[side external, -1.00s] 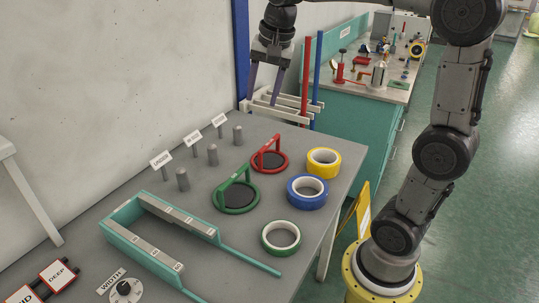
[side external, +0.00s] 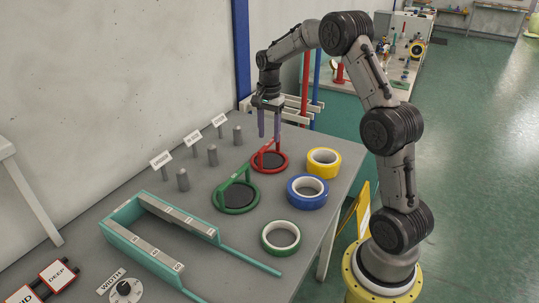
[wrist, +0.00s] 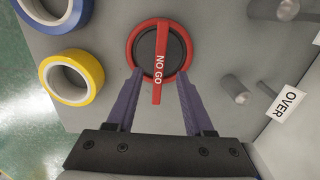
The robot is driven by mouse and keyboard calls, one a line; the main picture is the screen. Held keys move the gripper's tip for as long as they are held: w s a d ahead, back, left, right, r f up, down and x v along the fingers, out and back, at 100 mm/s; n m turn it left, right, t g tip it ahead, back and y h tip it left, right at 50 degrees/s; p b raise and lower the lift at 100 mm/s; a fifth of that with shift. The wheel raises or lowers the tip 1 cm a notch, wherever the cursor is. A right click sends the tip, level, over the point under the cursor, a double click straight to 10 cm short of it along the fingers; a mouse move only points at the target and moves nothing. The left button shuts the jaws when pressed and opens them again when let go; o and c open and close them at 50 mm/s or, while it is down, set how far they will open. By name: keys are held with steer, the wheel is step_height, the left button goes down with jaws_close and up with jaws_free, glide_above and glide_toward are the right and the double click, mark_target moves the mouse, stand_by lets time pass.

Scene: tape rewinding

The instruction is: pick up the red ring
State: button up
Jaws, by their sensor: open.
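The red ring (side external: 283,165) lies on the grey bench with a dark disc inside it and a red bar handle across its top. In the wrist view the red ring (wrist: 131,43) shows its bar marked NO GO, pointing down between my fingers. My gripper (side external: 270,137) is open and points down above the ring. In the wrist view the two purple fingertips of my gripper (wrist: 159,74) stand on either side of the bar, with space on both sides. Nothing is held.
A green ring with a handle (side external: 235,209) is close by at the front left. Yellow tape (side external: 335,158), blue tape (side external: 322,198) and green tape (side external: 266,244) lie to the right and front. Grey pegs (side external: 212,155) with small signs stand at the left.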

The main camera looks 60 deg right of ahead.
mark_target(269, 160)
steer(key=shift+f, duration=3.55)
steer(key=shift+f, duration=0.25)
steer(key=shift+c, duration=0.3)
jaws_close()
